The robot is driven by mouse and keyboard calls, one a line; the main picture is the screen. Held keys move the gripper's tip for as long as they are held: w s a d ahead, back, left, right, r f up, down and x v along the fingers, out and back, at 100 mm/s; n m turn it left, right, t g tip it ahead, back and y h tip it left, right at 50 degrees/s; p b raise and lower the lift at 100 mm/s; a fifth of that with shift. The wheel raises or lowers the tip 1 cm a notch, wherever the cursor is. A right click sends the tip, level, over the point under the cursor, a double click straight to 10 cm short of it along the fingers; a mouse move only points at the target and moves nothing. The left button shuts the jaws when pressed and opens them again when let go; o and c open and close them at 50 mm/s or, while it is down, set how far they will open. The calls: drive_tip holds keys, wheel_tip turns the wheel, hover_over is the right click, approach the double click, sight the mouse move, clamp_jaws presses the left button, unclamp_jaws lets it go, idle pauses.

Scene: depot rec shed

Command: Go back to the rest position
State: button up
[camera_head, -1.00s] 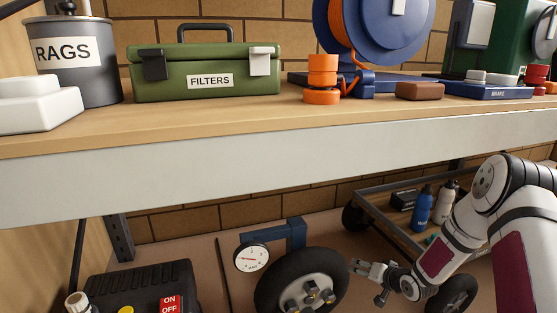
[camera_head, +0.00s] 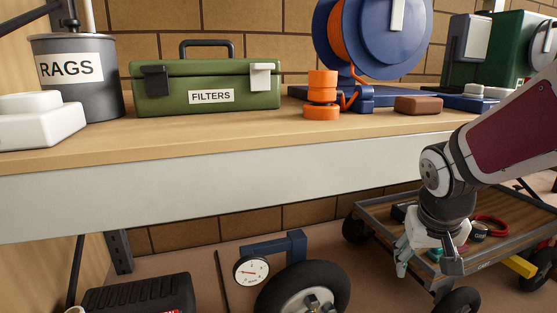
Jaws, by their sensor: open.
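My gripper (camera_head: 428,264) hangs at the lower right, below the bench edge. Its two fingers point down and stand apart, with nothing seen between them. It is in front of the left end of a low wheeled cart, and it hides part of what lies there. My arm comes in from the right edge, passing in front of the right part of the bench front.
The wooden bench (camera_head: 300,135) carries a green FILTERS box (camera_head: 208,85), a grey RAGS can (camera_head: 75,90), a blue hose reel (camera_head: 375,40) and orange pieces (camera_head: 321,95). Below stand the cart (camera_head: 390,205), a black tyre (camera_head: 335,280) and a pressure gauge (camera_head: 251,270).

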drive_tip(key=s+a+r+g+y, duration=0.1)
drive_tip(key=s+a+r, duration=0.15)
drive_tip(key=s, duration=0.65)
drive_tip(key=s+a+r+n+g, duration=0.1)
drive_tip(key=s+a, duration=0.2)
drive_tip(key=s, duration=0.6)
drive_tip(key=s+a+r+g+y, duration=0.1)
drive_tip(key=s+a, duration=0.1)
drive_tip(key=s, duration=0.7)
wheel_tip(320, 180, up, 40)
drive_tip(key=t+p, duration=0.3)
drive_tip(key=p, duration=3.5)
drive_tip(key=shift+s+n, duration=0.4)
drive_tip(key=shift+a+f, duration=0.1)
